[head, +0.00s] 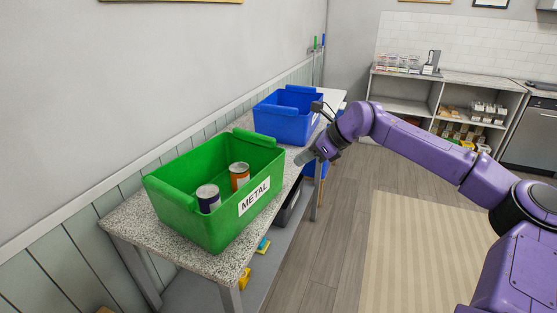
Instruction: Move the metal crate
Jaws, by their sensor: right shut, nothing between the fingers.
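The metal crate (216,232) is a green open bin with a white "METAL" label. It stands on the near part of a speckled table (141,227) against the left wall. Two cans lie inside it: an orange one (239,178) and a dark blue one (208,200). My right gripper (302,158) is at the end of the purple arm, just right of the crate's far right corner. It is shut and empty. I cannot tell whether it touches the crate. My left gripper is not in view.
A blue crate (281,125) stands behind the green one on the same table. A lower shelf (260,258) holds a dark bin and small yellow items. Wooden floor (335,237) and a striped rug (415,255) are clear to the right. Shelving (407,106) stands at the back.

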